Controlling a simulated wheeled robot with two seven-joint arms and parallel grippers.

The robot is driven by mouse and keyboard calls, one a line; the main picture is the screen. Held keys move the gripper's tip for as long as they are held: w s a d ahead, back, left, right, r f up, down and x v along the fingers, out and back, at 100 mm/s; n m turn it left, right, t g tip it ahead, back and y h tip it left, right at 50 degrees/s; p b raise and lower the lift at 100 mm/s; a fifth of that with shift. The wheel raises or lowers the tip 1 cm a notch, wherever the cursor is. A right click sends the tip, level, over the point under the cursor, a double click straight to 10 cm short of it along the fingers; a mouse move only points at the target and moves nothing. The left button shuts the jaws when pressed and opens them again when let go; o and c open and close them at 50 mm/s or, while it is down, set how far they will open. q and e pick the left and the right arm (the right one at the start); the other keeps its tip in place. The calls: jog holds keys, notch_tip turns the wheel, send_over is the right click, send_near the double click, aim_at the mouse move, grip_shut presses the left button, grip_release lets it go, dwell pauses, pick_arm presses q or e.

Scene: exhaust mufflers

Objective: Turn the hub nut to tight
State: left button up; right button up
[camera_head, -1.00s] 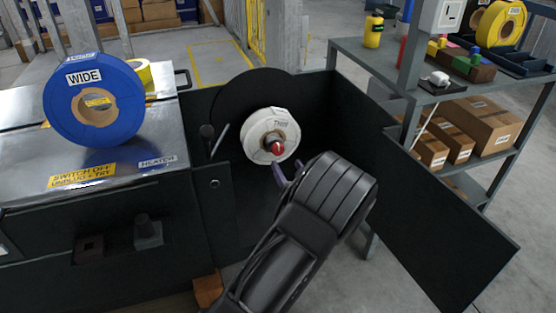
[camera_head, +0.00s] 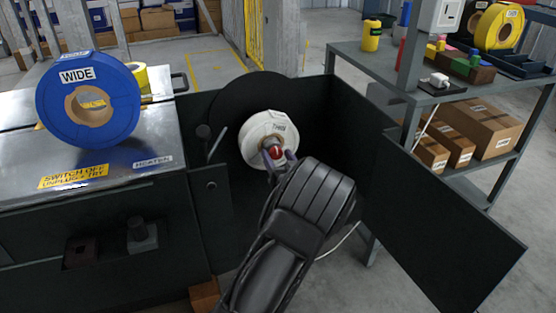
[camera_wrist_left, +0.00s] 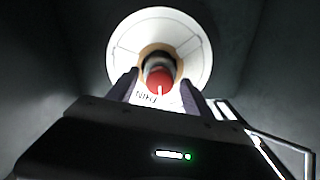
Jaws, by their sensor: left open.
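The red hub nut (camera_head: 275,153) sits at the centre of a white labelled reel (camera_head: 258,134), which is mounted against a round black plate. My left gripper (camera_head: 278,158) is open, with one finger on either side of the nut. In the left wrist view the red nut (camera_wrist_left: 160,79) lies between the two dark fingers of my gripper (camera_wrist_left: 160,86), with gaps visible on both sides. A pale mark shows on the nut's lower face. The reel (camera_wrist_left: 190,44) is behind it with a tan core. My right gripper is not in view.
A black side panel (camera_head: 440,215) stands to the right of the reel. A blue reel marked WIDE (camera_head: 60,105) stands on a metal bench top (camera_head: 160,125) at left. A grey shelf (camera_head: 380,65) holds tapes and boxes. A dark lever (camera_head: 204,132) is left of the white reel.

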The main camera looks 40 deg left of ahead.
pick_arm(q)
jog(key=shift+c, duration=0.3)
grip_shut()
dwell(0.4)
